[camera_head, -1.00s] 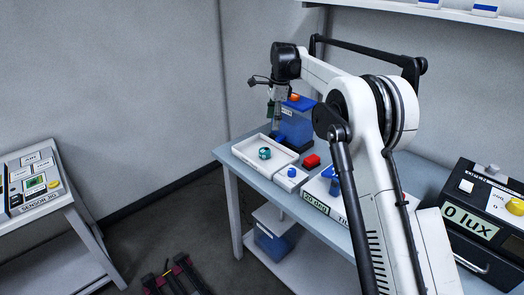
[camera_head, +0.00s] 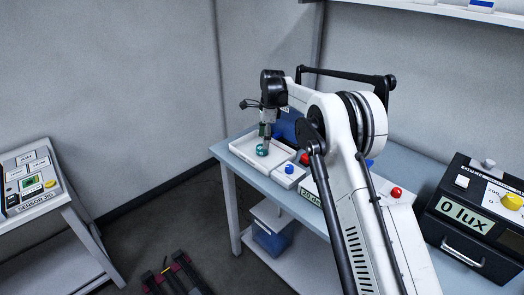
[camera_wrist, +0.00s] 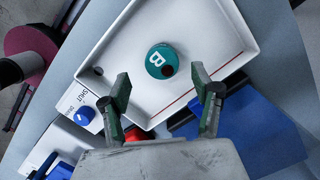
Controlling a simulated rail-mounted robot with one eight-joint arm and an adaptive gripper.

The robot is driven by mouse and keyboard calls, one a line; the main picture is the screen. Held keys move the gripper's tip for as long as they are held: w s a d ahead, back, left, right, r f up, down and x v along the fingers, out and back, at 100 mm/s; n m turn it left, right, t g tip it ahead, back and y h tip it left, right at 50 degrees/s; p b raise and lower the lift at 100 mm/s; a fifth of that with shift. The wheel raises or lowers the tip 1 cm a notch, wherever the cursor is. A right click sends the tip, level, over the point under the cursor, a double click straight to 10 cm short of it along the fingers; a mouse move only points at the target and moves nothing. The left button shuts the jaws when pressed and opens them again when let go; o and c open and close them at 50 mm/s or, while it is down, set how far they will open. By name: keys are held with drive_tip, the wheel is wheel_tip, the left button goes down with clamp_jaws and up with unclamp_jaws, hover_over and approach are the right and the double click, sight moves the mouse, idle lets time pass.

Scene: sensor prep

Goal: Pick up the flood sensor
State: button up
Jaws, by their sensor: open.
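A teal round sensor (camera_head: 262,150), which I take as the flood sensor, lies in a shallow white tray (camera_head: 245,150). In the wrist view the teal sensor (camera_wrist: 162,56) has a white "B" and a dark red spot on top. The white tray (camera_wrist: 220,30) surrounds it with bare floor. My gripper (camera_head: 266,138) is just above the sensor in the head view. In the wrist view my gripper (camera_wrist: 160,82) is open and empty, its fingers apart on either side below the sensor's image. I cannot tell the exact height gap.
A blue box (camera_head: 288,125) stands behind the tray. A blue knob (camera_head: 289,169) and a red part (camera_head: 305,159) sit to the tray's right. A black meter reading "0 lux" (camera_head: 465,220) is farther right. The tray's low walls rise around the sensor.

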drive_tip(key=f, duration=0.4)
drive_tip(key=shift+w+a+f, duration=0.1)
drive_tip(key=shift+a+f, duration=0.3)
drive_tip(key=c, duration=1.4)
drive_tip(key=shift+r, duration=0.1)
drive_tip(key=shift+r, duration=0.4)
drive_tip(key=r, duration=0.3)
drive_tip(key=shift+s+a+r, duration=0.3)
drive_tip(key=shift+s+r, duration=0.05)
drive_tip(key=s+a+r, duration=0.4)
drive_tip(key=s, duration=0.1)
drive_tip(key=s+a+r, duration=0.2)
drive_tip(key=s, duration=0.1)
drive_tip(key=shift+s+a+r+b, duration=0.2)
drive_tip(key=shift+s+a+b, duration=0.05)
drive_tip(key=shift+b, duration=0.15)
